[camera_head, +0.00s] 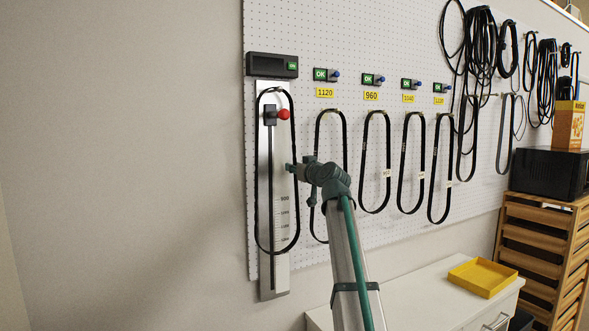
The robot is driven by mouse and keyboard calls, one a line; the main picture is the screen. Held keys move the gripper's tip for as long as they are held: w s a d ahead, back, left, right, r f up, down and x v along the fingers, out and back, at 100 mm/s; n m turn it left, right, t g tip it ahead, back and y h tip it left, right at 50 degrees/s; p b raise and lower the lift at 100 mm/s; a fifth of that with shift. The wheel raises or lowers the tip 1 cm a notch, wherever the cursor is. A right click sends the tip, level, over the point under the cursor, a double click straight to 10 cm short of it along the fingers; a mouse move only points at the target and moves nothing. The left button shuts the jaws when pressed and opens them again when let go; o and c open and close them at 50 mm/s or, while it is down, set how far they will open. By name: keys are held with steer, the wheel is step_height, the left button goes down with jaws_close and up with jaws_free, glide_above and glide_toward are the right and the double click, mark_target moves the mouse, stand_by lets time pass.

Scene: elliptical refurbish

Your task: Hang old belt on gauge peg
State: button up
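The gauge (266,283) is a tall pale metal plate at the left edge of the pegboard, with a dark slider and a red knob (283,114). A black belt loop (257,190) hangs in front of it, its top near the plate's upper end and its bottom low on the scale. The peg under the belt's top is too small to make out. My gripper (291,168) is at the belt's right strand, about halfway up. Its fingers are small and seen from behind, so I cannot tell whether they grip the belt or are only beside it.
A dark display box (272,65) with a green light sits above the gauge. Several belts hang to the right under yellow tags (325,92). A white cabinet (405,305) bears a yellow tray (486,277). A wooden drawer rack (540,245) stands right. The left wall is clear.

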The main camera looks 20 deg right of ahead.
steer(key=shift+o, duration=0.7)
